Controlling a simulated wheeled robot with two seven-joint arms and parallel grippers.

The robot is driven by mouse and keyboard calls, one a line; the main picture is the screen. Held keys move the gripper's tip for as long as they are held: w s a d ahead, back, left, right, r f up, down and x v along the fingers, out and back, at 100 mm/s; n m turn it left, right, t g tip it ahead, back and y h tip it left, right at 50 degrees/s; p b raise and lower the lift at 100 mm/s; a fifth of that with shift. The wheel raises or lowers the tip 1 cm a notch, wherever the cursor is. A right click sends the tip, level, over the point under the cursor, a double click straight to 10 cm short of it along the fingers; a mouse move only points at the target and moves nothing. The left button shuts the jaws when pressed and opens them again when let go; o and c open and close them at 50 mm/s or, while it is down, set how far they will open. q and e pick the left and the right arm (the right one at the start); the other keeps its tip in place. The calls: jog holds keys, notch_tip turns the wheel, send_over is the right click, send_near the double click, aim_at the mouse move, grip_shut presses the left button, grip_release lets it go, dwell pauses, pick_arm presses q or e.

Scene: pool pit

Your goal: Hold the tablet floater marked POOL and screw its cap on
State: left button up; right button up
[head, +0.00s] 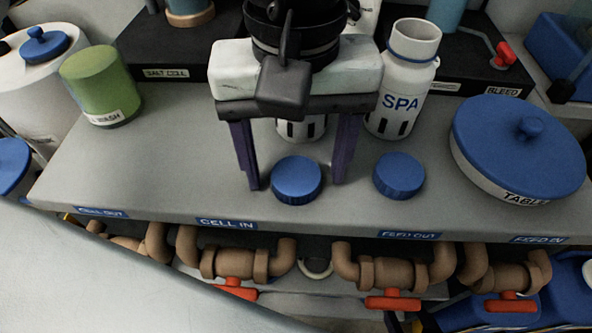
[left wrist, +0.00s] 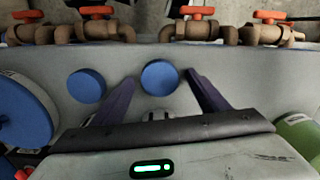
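My left gripper (head: 295,184) is open, its two purple fingers pointing down over the grey bench. A blue cap (head: 297,181) lies between the fingertips with a gap on each side; it also shows in the left wrist view (left wrist: 160,77). A second blue cap (head: 399,176) lies to its right. A white slotted floater (head: 300,128) stands behind the fingers, mostly hidden by my gripper, so I cannot read its mark. A white floater marked SPA (head: 401,88) stands upright to the right, without a cap.
A blue-lidded TABLET tub (head: 517,148) stands on the right. A green bottle (head: 101,87) stands on the left. Brown pipes with red valve handles (head: 393,303) run below the bench's front edge. The bench front left is clear.

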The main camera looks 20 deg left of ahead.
aim_at(296, 175)
pick_arm(q)
jog(key=c, duration=1)
jog(key=shift+r, duration=0.15)
notch_tip(296, 175, up, 10)
jog(key=shift+f+p, duration=0.1)
jog(key=shift+p, duration=0.55)
